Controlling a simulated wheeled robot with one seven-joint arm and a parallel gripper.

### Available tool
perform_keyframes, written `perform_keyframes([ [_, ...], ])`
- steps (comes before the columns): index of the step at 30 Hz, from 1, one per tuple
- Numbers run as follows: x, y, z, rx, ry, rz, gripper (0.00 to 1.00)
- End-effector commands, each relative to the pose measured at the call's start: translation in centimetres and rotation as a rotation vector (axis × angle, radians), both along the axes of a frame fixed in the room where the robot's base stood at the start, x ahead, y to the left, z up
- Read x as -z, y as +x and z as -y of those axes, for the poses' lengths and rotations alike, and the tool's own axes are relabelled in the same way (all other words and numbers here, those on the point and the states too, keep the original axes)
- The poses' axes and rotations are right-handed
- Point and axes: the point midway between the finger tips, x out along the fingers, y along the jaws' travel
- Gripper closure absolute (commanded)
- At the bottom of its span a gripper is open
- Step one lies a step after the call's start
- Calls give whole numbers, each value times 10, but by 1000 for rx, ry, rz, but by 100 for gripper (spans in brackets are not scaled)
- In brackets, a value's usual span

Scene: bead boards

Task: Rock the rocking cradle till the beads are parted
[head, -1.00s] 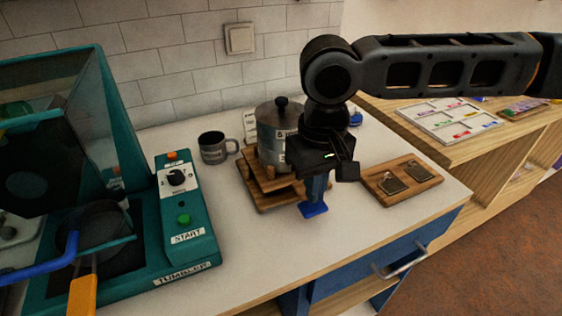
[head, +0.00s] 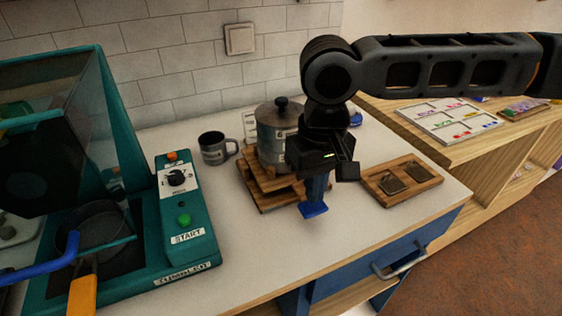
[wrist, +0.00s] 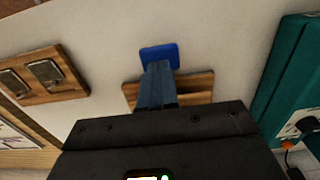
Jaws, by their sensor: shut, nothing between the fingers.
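A wooden stand of stacked tilted boards (head: 264,203), which looks like the rocking cradle, stands on the white counter in the head view. A lidded metal pot (head: 271,131) sits on it. No beads show; the inside of the pot is hidden. My gripper (head: 314,207) is shut and empty, pointing down at the front right of the stand, its blue fingers together. I cannot tell whether it touches the wood. In the wrist view, my gripper (wrist: 160,58) hides part of the stand's wooden board (wrist: 196,83).
A teal machine with a START button (head: 184,220) stands at the left. A wooden tray with two metal plates (head: 402,180) lies to the right. Bare counter (head: 250,245) lies in front.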

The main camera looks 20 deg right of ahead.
Motion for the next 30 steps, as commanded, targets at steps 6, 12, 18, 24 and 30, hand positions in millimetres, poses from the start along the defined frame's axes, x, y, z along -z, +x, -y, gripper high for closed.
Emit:
perform_keyframes([
  [6, 0, 0, 0, 0, 0, 0, 100],
  [12, 0, 0, 0, 0, 0, 0, 100],
  [18, 11, 0, 0, 1, 0, 0, 100],
  [24, 24, 0, 0, 1, 1, -1, 100],
  [30, 37, 0, 0, 0, 1, -2, 100],
])
